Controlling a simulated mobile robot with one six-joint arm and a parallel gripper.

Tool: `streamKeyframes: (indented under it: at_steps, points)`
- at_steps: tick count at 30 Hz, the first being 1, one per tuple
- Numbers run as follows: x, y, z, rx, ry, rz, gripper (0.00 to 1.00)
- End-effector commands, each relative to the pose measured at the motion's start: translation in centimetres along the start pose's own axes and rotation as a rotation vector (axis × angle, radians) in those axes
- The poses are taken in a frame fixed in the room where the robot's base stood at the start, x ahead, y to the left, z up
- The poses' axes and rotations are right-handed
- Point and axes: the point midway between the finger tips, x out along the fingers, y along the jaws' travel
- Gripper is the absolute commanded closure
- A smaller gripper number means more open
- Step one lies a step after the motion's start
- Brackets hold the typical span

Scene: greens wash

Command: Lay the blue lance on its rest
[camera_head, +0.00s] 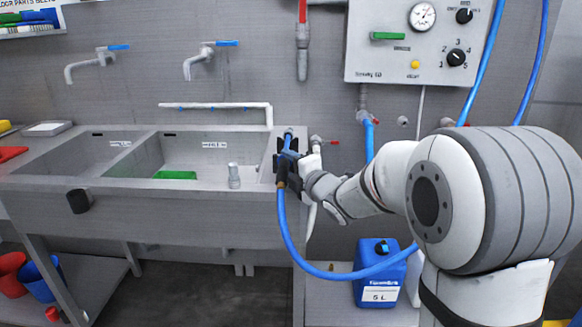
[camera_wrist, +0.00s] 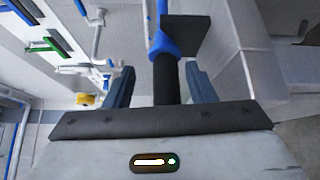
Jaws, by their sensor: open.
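The blue lance (camera_head: 289,140) is at the right end of the sink unit, at my gripper (camera_head: 287,163). In the wrist view the lance's black grip (camera_wrist: 166,82) runs between my two open fingers (camera_wrist: 158,68), with visible gaps at both sides. Its blue collar (camera_wrist: 162,43) lies beyond the fingertips, against or beside a dark plate (camera_wrist: 187,35) that looks like part of the rest. I cannot tell whether the lance bears fully on it. A blue hose (camera_head: 283,222) hangs from the lance's lower end.
The double sink (camera_head: 60,203) stands left of my gripper, with a green block (camera_head: 175,175) in its right basin. A control panel (camera_head: 385,62) is on the wall. A blue canister (camera_head: 372,290) stands below, behind the hose loop. A white pipe (camera_head: 215,106) runs behind the sink.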

Motion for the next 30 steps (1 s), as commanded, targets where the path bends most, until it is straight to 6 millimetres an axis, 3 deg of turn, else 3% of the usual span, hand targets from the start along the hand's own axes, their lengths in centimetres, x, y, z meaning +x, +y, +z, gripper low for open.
streamKeyframes:
  at_steps: [7,19,30]
  points:
    - [-0.9,-0.1,0.1,0.001,-0.002,-0.002,0.5]
    - [-7.0,0.0,0.1,0.0,-0.003,0.0,0.5]
    - [-7.8,0.0,0.1,0.0,-0.001,0.0,0.5]
